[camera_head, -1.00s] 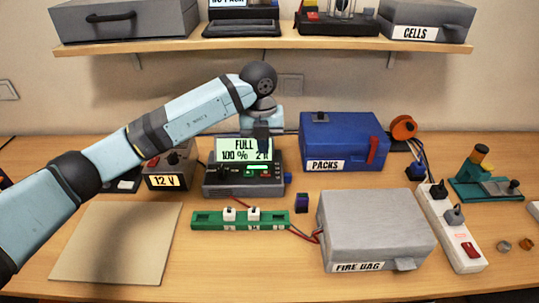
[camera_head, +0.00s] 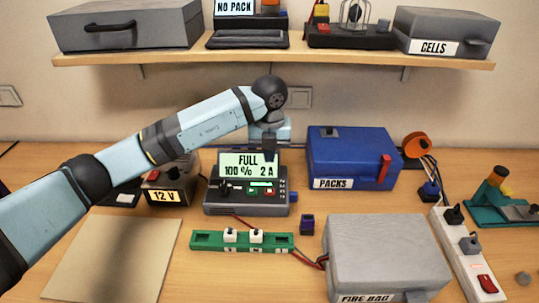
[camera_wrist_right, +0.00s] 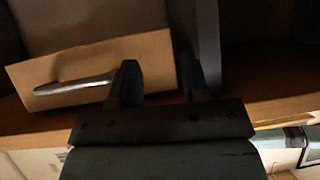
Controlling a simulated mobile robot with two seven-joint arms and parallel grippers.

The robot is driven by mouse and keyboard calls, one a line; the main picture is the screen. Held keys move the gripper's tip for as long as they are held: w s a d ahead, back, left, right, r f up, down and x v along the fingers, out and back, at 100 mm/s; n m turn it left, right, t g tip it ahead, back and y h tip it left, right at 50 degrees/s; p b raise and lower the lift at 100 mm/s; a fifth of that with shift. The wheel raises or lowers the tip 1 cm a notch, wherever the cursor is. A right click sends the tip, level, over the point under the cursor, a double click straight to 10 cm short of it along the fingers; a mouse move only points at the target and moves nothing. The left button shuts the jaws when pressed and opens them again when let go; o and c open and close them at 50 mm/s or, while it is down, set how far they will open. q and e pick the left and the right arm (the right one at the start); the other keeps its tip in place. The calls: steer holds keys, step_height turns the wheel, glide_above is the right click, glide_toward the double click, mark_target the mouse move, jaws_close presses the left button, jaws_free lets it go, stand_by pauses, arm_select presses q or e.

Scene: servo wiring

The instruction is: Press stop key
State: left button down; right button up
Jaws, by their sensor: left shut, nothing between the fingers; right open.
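The charger (camera_head: 222,209) stands on the bench, its lit screen (camera_head: 242,165) reading "FULL 100 % 2 A". Below the screen are a green key (camera_head: 252,191) and a red key (camera_head: 269,191); I cannot read which is marked stop. My left gripper (camera_head: 269,157) is shut and empty. It points down in front of the screen's right edge, above the red key and apart from it. My right gripper (camera_wrist_right: 158,84) shows only in the right wrist view, open and empty, close to a wooden drawer front with a metal handle (camera_wrist_right: 75,84).
A green board (camera_head: 210,241) with white plugs lies in front of the charger. A blue PACKS box (camera_head: 350,157) stands to its right, a 12 V supply (camera_head: 160,182) to its left. A grey fire bag box (camera_head: 385,250) is at front right. A shelf (camera_head: 300,57) runs above.

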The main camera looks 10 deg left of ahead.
mark_target(269, 191)
arm_select(q)
step_height(269, 191, down, 11)
steer(key=shift+f+p, duration=0.1)
steer(key=shift+p, duration=0.55)
